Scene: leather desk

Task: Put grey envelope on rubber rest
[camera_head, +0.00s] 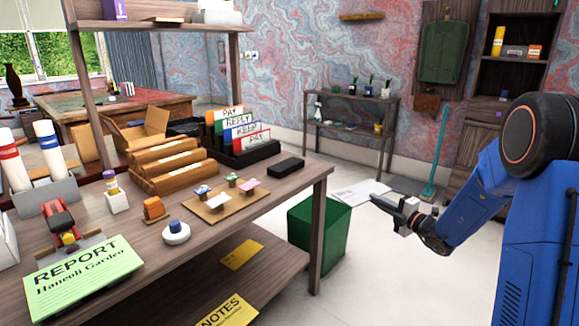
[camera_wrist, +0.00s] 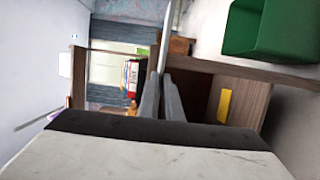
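A flat pale grey-white sheet with faint lines, apparently the grey envelope (camera_head: 358,191), extends left from my gripper (camera_head: 383,202) in the head view. In the wrist view the envelope (camera_wrist: 168,38) is a thin strip seen edge-on, between the two grey fingers of my gripper (camera_wrist: 162,80), which look shut on it. It is in the air past the desk's right end. The rubber rest is not certain: a low black block (camera_head: 286,166) lies bare near the desk's right edge, and a tan board (camera_head: 213,214) holds several small coloured pieces.
The wooden desk (camera_head: 285,187) also bears file racks (camera_head: 170,168), a green report (camera_head: 84,277) and a round white item (camera_head: 176,235). A green bin (camera_head: 318,235) stands on the floor between desk and gripper. A side table (camera_head: 350,130) is behind; open floor lies around my arm.

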